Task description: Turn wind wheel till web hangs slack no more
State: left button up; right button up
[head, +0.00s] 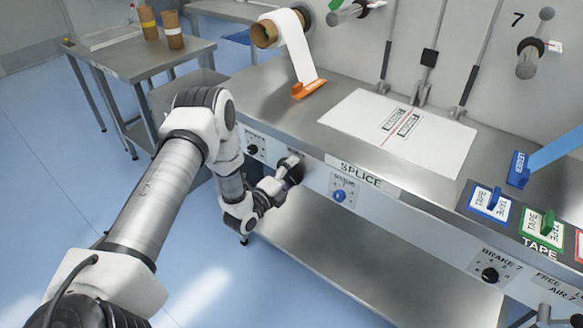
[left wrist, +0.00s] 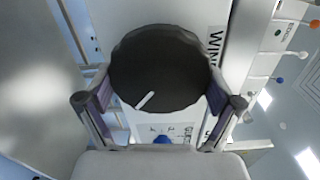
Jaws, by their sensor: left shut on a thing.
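The wind wheel (left wrist: 158,62) is a black round knob with a scalloped rim and a white pointer line toward its lower left in the left wrist view. A partly hidden "WIN" label stands beside it. In the head view the wheel (head: 294,168) shows on the bench's front panel, partly covered by my left gripper (head: 283,184). My left gripper (left wrist: 158,97) is shut on the wheel, a purple-padded finger on each side. A white web (head: 297,50) runs from a roll on a brown core down to an orange piece; I cannot tell its tension. My right gripper is out of view.
A blue splice knob (head: 339,195) sits right of the wheel. A white sheet (head: 380,118) lies on the bench top, with blue and green tape holders (head: 489,203) at right. Levers rise behind. A side table (head: 140,55) stands at left.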

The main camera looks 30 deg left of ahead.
pick_arm(q)
jog(key=shift+m+p, duration=0.55)
jog(key=shift+m, duration=0.45)
jog(key=shift+f, duration=0.1)
jog(key=o, duration=0.8)
jog(key=s, duration=0.8)
jog(key=s+a, duration=0.1)
jog(key=s, duration=0.3)
